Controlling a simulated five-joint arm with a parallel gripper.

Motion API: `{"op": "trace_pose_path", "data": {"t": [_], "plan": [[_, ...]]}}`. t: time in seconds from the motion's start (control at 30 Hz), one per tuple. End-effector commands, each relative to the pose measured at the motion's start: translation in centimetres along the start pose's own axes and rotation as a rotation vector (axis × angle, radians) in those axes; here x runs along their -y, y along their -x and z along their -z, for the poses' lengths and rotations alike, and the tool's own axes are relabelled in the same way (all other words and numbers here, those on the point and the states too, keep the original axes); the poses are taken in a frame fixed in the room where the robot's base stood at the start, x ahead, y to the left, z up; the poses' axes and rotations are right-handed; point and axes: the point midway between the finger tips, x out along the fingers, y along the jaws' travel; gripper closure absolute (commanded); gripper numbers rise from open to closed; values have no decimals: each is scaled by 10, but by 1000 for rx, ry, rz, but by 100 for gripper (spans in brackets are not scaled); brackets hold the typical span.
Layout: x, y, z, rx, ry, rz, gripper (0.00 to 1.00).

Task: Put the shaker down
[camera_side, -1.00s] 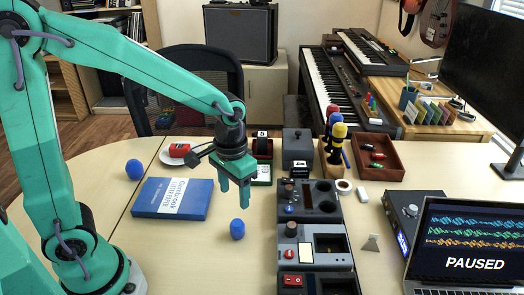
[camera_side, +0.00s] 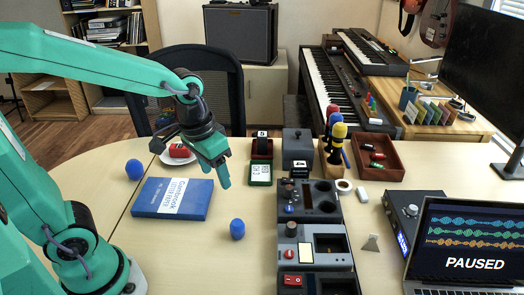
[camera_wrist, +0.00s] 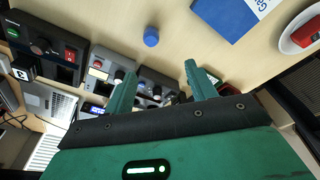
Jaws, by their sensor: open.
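A blue egg-shaped shaker (camera_side: 237,229) stands on the table, right of the blue book and left of the row of grey devices. It also shows in the wrist view (camera_wrist: 151,37), beyond my fingertips and apart from them. A second blue egg-shaped object (camera_side: 134,169) sits at the far left, beyond the book. My gripper (camera_side: 222,178) is open and empty. It is tilted in the air near the book's right end, above and behind the nearer blue egg. In the wrist view its two fingers (camera_wrist: 161,72) stand apart with nothing between them.
The blue book (camera_side: 172,198) lies left of the nearer egg. A white plate (camera_side: 178,157) with a red object stands behind the book. Grey devices (camera_side: 312,235) line the right side, with a wooden tray (camera_side: 395,172) behind. Bare table surrounds the nearer egg.

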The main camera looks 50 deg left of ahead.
Motion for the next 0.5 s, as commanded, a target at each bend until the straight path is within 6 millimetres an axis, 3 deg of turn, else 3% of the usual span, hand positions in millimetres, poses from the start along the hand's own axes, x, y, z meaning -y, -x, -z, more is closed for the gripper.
{"op": "trace_pose_path", "data": {"t": [0.2,0.5], "plan": [[13,32,-20,-118,1,-1,44],[26,62,-47,-258,-3,11,44]]}}
